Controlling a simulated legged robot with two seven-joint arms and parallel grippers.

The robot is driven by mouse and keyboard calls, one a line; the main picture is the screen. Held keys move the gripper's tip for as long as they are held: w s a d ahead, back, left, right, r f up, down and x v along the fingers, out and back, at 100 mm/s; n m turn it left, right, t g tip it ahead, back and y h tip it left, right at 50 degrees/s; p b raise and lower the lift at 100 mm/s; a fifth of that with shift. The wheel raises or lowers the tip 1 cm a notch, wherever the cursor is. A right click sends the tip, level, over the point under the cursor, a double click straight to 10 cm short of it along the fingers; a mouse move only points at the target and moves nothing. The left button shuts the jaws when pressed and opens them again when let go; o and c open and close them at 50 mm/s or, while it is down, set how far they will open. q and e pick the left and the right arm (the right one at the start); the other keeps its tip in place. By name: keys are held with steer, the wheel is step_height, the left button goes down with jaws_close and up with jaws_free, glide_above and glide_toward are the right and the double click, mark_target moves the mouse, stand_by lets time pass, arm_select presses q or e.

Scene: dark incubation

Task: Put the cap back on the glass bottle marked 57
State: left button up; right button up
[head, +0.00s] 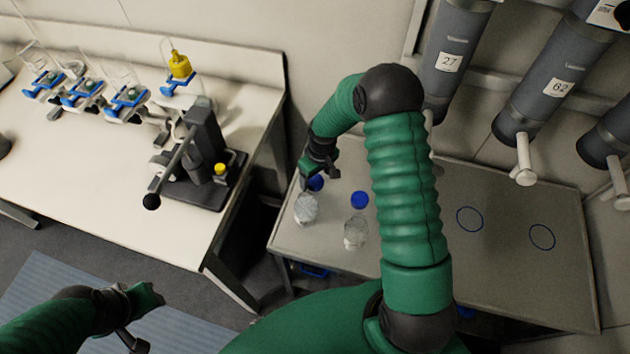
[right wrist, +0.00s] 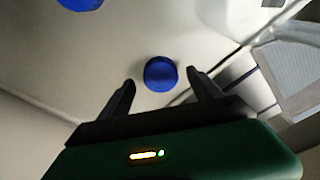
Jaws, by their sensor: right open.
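Two clear glass bottles stand uncapped on the grey table, one at the left (head: 306,208) and one nearer the middle (head: 356,232); no 57 is readable on either. One blue cap (head: 316,183) is behind the left bottle, another blue cap (head: 359,200) behind the other. My right gripper (head: 318,174) is over the left cap. In the right wrist view its open fingers (right wrist: 161,79) show to either side of a blue cap (right wrist: 161,73), not touching it; the other cap (right wrist: 80,3) is at the top edge. My left gripper (head: 132,341) is low at left, its fingers unclear.
The grey table (head: 505,275) has two blue circles (head: 469,219) (head: 542,237) on its right part. Grey cylinders labelled 27 (head: 449,62) and 62 (head: 560,88), with spouts, hang above it. A white bench (head: 110,190) at left carries a dark stand (head: 205,160) and glassware. A gap separates the tables.

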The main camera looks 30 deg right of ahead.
steer(key=shift+w+f, duration=0.15)
steer(key=shift+f, duration=0.45)
steer(key=shift+r, duration=0.1)
steer(key=c, duration=1.4)
